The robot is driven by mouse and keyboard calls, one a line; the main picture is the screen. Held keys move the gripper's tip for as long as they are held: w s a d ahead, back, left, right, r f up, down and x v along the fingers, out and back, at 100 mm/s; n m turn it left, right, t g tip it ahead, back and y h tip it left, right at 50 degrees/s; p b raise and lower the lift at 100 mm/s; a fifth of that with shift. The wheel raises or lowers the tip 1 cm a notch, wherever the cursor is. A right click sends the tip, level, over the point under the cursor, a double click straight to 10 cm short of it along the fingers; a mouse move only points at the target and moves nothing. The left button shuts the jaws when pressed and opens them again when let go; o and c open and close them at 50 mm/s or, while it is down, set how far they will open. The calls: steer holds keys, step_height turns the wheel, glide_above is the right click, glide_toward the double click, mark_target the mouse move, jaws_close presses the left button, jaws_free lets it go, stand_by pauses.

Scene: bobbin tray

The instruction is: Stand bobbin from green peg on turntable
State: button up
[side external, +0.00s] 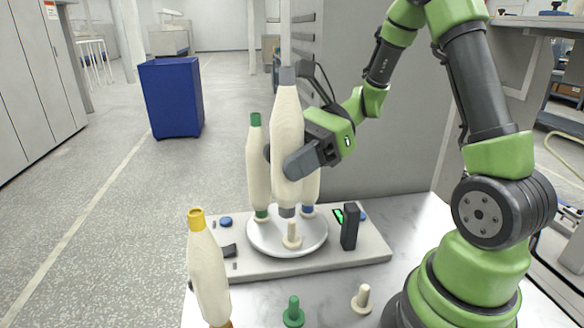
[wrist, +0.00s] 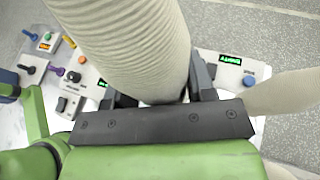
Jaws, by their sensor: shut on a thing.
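My gripper (side external: 284,158) is shut around the middle of a cream bobbin (side external: 288,118) with a grey tip and a grey lower end. The bobbin is upright above the white turntable (side external: 262,240), its lower end just above a bare cream peg (side external: 291,236) at the turntable's front. I cannot tell whether they touch. In the wrist view the held bobbin (wrist: 130,45) fills the top middle. A green-tipped bobbin (side external: 257,165) stands on the turntable to the left. Another bobbin (side external: 309,188) with a blue lower end stands behind, mostly hidden. The green peg (side external: 293,312) on the table is bare.
A yellow-tipped bobbin (side external: 208,272) stands slightly tilted at the front left. A second bare cream peg (side external: 362,300) is on the table. The turntable's grey base (side external: 340,258) carries a black post (side external: 350,227) and a blue button (side external: 225,221). A blue bin (side external: 171,98) is on the floor.

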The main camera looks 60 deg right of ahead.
steer(key=w+d+f+m+t+h, duration=0.1)
steer(key=w+d+f+m+t, duration=0.1)
steer(key=d+f, duration=0.2)
steer(key=shift+d+f, duration=0.15)
steer(key=shift+f, duration=0.2)
steer(key=shift+f, duration=0.2)
stand_by(0.6)
steer(key=shift+f, duration=2.3)
steer(key=o, duration=1)
steer(key=shift+o, duration=0.2)
steer(key=shift+d, duration=0.1)
